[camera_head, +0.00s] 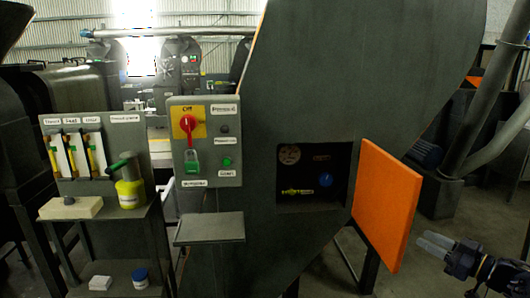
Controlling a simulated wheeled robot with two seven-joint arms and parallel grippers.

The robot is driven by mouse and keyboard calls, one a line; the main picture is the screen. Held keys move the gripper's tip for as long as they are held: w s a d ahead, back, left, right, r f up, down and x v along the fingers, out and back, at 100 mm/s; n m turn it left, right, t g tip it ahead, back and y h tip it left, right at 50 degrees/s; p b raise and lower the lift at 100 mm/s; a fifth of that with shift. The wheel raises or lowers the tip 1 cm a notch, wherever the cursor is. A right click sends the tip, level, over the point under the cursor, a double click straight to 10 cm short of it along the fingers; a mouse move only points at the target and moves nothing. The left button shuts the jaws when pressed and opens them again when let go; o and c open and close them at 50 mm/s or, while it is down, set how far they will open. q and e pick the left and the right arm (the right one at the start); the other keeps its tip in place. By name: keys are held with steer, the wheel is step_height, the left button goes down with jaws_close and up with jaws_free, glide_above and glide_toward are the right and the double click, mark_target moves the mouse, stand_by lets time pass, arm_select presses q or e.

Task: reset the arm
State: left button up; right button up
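My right gripper (434,246) shows at the lower right of the head view, its fingers pointing left toward the orange panel. Its fingers look close together, and I see nothing held between them. I cannot tell for sure whether they are fully shut. It is in the air, to the right of the orange panel (386,203) and apart from it. My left gripper is not in view.
A large dark machine (345,75) fills the middle, with an open recess (315,179). A control box (205,141) with a red switch and green padlock stands left of it. A shelf stand (140,213) at left holds a yellow container (130,190). Grey pipes (497,145) run at right.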

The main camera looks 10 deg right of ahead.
step_height(320, 180, up, 11)
steer(key=w+a+m+t+h, duration=0.1)
steer(key=w+m+t+h, duration=0.1)
steer(key=m+h, duration=0.8)
steer(key=s+a+f+n+g+y, duration=0.1)
steer(key=s+a+f+g, duration=0.5)
steer(key=s+a, duration=0.7)
steer(key=s+a+f+n+g+y, duration=0.1)
steer(key=s+a+f+g+y, duration=0.3)
steer(key=s+a+f, duration=0.7)
steer(key=s+a+g, duration=0.2)
steer(key=s+a, duration=0.1)
steer(key=a, duration=0.3)
steer(key=shift+n, duration=0.3)
steer(key=shift+d+r, duration=0.1)
